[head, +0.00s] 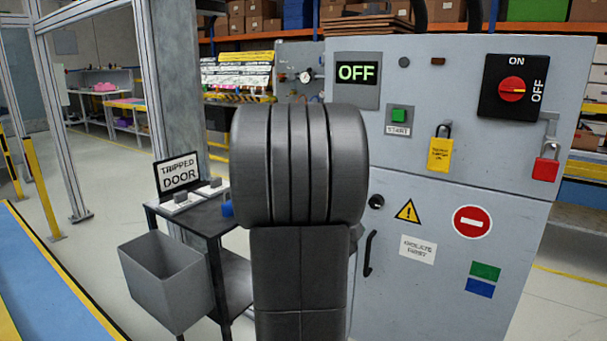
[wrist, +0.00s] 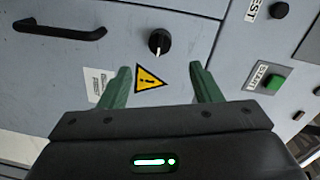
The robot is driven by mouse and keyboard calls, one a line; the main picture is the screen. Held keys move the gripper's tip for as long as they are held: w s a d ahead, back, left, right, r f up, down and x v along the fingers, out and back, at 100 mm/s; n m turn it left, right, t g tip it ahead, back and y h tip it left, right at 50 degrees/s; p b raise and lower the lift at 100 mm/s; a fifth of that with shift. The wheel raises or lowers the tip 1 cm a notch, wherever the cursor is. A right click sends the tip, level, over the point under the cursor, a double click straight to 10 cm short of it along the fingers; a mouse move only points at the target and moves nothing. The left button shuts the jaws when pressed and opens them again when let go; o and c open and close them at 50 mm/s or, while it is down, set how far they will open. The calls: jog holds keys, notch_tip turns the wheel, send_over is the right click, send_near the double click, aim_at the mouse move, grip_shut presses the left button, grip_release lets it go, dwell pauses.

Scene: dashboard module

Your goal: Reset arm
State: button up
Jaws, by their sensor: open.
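My gripper (wrist: 158,88) shows in the wrist view with its two green fingers apart and nothing between them. It faces the grey cabinet front (wrist: 130,40), near a black knob (wrist: 160,41) and a yellow warning triangle (wrist: 149,78). I cannot tell how far the fingertips are from the panel. In the head view my dark arm stands in front of the cabinet (head: 330,300) and hides part of its left side; the gripper itself is hidden there. The display (head: 357,72) reads OFF. A red rotary switch (head: 512,90) sits at the upper right.
The cabinet carries a green START button (head: 399,115), a yellow padlock (head: 440,152), a red padlock (head: 545,165) and a black handle (head: 370,253).

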aim_at(374, 205)
jog(key=b+x, duration=0.1)
jog(key=x, duration=0.9)
jog(key=shift+w+d+f, duration=0.15)
jog(key=shift+w+d, duration=0.1)
jog(key=shift+w, duration=0.05)
jog(key=shift+r+n+p, duration=0.3)
jog(key=shift+n+p, duration=0.1)
jog(key=shift+p, duration=0.15)
jog(key=shift+a+n+p, duration=0.15)
jog(key=shift+n+p, duration=0.65)
jog(key=shift+p, duration=0.1)
jog(key=n+p, duration=0.6)
jog(key=p, duration=0.1)
jog(key=shift+f+p, duration=0.1)
jog(key=shift+p, duration=0.25)
jog(key=n+h+p, duration=0.1)
jog(key=n+p, duration=0.4)
jog(key=p, duration=0.2)
jog(key=shift+s+p, duration=0.1)
jog(key=shift+p, duration=0.3)
jog(key=n+p, duration=0.3)
jog(key=p, duration=0.2)
jog(key=shift+f, duration=0.1)
jog(key=shift+n+p, duration=0.3)
jog(key=shift+p, duration=0.25)
jog(key=shift+f+n, duration=0.2)
jog(key=shift+n, duration=0.1)
